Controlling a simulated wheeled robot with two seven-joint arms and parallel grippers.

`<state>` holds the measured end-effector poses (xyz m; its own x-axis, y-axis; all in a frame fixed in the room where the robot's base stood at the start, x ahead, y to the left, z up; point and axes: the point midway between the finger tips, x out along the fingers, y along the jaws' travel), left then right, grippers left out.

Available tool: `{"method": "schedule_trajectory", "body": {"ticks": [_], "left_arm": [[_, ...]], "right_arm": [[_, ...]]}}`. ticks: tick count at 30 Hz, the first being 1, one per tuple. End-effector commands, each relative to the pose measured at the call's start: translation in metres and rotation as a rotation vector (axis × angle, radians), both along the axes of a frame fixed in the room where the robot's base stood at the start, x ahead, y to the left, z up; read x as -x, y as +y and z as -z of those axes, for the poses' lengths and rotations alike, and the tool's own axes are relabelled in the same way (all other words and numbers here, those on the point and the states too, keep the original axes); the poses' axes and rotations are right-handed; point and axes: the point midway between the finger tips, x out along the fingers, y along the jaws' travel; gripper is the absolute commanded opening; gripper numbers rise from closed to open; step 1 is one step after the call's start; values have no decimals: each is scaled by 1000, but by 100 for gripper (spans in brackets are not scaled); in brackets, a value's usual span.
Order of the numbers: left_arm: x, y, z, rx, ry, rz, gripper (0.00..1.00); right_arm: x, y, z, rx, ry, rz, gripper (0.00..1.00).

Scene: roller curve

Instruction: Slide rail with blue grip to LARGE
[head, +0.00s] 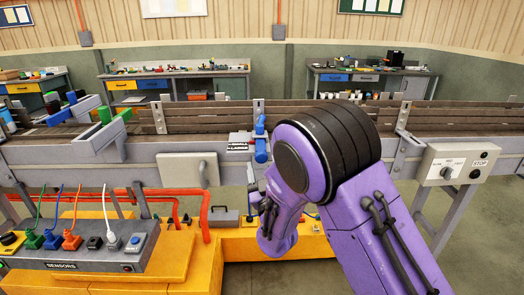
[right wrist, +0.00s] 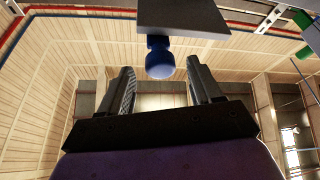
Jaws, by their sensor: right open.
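The blue grip (head: 261,149) hangs at the front edge of the conveyor rail (head: 220,126), just right of the plate marked SMALL and LARGE (head: 240,146). In the right wrist view the round blue grip (right wrist: 160,58) shows under a dark grey plate (right wrist: 184,16). My right gripper (right wrist: 160,74) is open, with one finger to each side of the grip in that view. I cannot tell whether either finger touches it. In the head view my purple right arm stands just right of the grip, and its fingers cannot be made out. My left gripper is not in view.
Green blocks (head: 115,115) stand on the conveyor's left part. A switch box (head: 458,163) is at the right. A sensor box with coloured plugs (head: 85,250) sits on a yellow base (head: 180,255). Workbenches stand behind.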

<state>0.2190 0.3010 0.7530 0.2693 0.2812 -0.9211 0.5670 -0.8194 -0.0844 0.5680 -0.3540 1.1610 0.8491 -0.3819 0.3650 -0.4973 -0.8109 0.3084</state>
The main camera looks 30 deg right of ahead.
Motion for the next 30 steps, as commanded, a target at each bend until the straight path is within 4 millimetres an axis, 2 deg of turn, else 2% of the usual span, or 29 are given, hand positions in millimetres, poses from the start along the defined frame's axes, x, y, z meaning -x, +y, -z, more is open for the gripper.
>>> {"method": "schedule_trajectory", "body": {"ticks": [1,6,15,16,21,22,26,30], "left_arm": [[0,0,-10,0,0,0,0],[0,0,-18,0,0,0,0],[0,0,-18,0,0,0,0],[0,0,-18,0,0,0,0],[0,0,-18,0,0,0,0],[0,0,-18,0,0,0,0],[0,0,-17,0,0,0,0],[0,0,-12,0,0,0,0]], "right_arm": [[-8,-5,-9,-2,-2,2,64],[-28,-13,-14,-1,1,1,64],[-33,-15,-13,0,2,0,64],[-33,-15,-13,0,2,0,61],[-32,-15,-13,-1,2,0,5],[-32,-15,-13,-1,2,1,0],[-31,-13,-12,-1,2,0,0],[-26,-1,-11,-1,3,-6,0]]}}
